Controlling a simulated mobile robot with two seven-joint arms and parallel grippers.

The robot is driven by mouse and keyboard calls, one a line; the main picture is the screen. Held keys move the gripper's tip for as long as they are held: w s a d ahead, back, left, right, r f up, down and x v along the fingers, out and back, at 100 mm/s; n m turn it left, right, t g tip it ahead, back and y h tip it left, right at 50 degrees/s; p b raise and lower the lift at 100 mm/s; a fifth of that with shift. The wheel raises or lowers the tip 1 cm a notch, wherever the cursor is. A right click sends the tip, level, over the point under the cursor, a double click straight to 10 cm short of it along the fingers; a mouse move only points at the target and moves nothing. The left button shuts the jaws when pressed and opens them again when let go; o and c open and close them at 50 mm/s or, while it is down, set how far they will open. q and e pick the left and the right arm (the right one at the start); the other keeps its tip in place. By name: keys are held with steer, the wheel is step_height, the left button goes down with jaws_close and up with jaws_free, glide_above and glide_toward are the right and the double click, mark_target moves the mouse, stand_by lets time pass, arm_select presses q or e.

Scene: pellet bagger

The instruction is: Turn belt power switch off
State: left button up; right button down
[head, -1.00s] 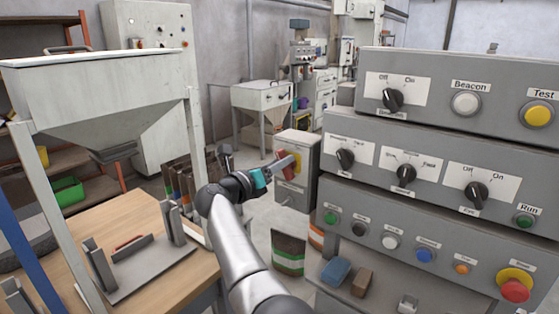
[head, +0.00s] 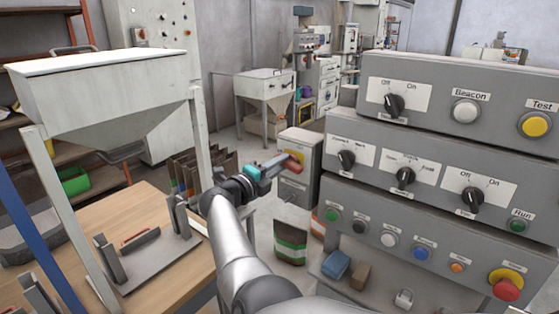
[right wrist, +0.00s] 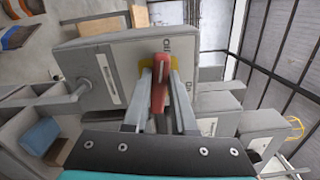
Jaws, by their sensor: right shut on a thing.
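The belt power switch is a red handle (head: 294,166) on a yellow plate (head: 294,157), on the front of a grey box (head: 312,147) in the middle of the head view. My right gripper (head: 283,164) reaches it from the left and is shut on the red handle. In the right wrist view the red handle (right wrist: 160,88) lies between the two grey fingers (right wrist: 160,98), with the yellow plate behind. A partly covered label shows beside the plate. My left gripper is not in view.
A stacked control panel (head: 440,150) with knobs and buttons stands close on the right. A white hopper (head: 110,90) stands over a wooden table (head: 170,265) on the left. A bag (head: 290,243) stands below the grey box.

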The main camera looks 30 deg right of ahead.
steer(key=shift+d+n+p, duration=0.1)
steer(key=shift+n+p, duration=0.2)
steer(key=shift+n, duration=0.8)
steer(key=c, duration=0.8)
jaws_free()
steer(key=shift+c, duration=0.2)
steer(key=shift+o, duration=0.6)
steer(key=shift+f, duration=0.1)
steer(key=shift+d+f, duration=0.1)
steer(key=shift+f, duration=0.05)
steer(key=shift+a, duration=0.2)
